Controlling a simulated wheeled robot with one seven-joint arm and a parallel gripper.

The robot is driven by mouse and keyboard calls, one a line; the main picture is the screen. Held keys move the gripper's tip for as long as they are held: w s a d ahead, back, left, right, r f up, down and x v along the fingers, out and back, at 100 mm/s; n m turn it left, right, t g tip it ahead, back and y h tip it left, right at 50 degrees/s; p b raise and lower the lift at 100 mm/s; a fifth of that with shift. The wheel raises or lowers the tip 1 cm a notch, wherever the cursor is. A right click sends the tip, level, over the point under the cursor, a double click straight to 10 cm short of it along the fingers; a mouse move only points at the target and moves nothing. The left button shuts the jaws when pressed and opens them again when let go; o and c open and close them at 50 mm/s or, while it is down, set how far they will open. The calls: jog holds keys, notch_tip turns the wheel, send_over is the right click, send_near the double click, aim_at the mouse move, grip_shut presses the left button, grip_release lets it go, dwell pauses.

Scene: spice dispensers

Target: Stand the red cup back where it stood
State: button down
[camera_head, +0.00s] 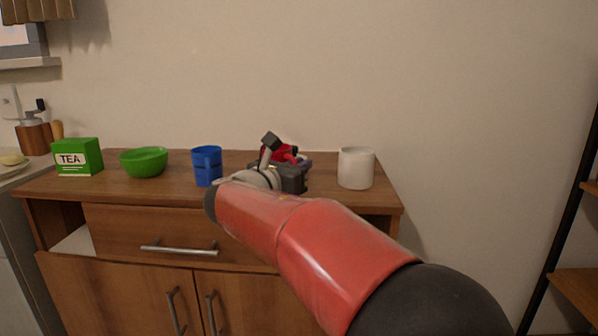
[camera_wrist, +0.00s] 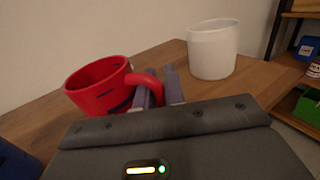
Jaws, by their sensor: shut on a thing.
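The red cup (camera_wrist: 100,88) shows in the wrist view with its open mouth upward and its handle towards the right. My gripper (camera_wrist: 160,88) is shut on the handle, one finger on each side. In the head view the red cup (camera_head: 270,153) is at the back of the wooden cabinet top, mostly hidden behind my gripper (camera_head: 290,160). It looks roughly upright. I cannot tell whether its base touches the wood, as its lower part is hidden.
A blue cup (camera_head: 207,166) stands left of my gripper, and a white container (camera_head: 356,168) stands to the right. A green bowl (camera_head: 144,161) and a green tea box (camera_head: 77,157) stand further left. The wall is close behind the cabinet top (camera_head: 330,196).

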jog(key=shift+f, duration=0.25)
jog(key=shift+f, duration=0.15)
jog(key=c, duration=1.5)
grip_release()
jog(key=shift+r, duration=0.2)
jog(key=v, duration=1.2)
jog(key=shift+f+b, duration=0.1)
jog(key=shift+b, duration=0.25)
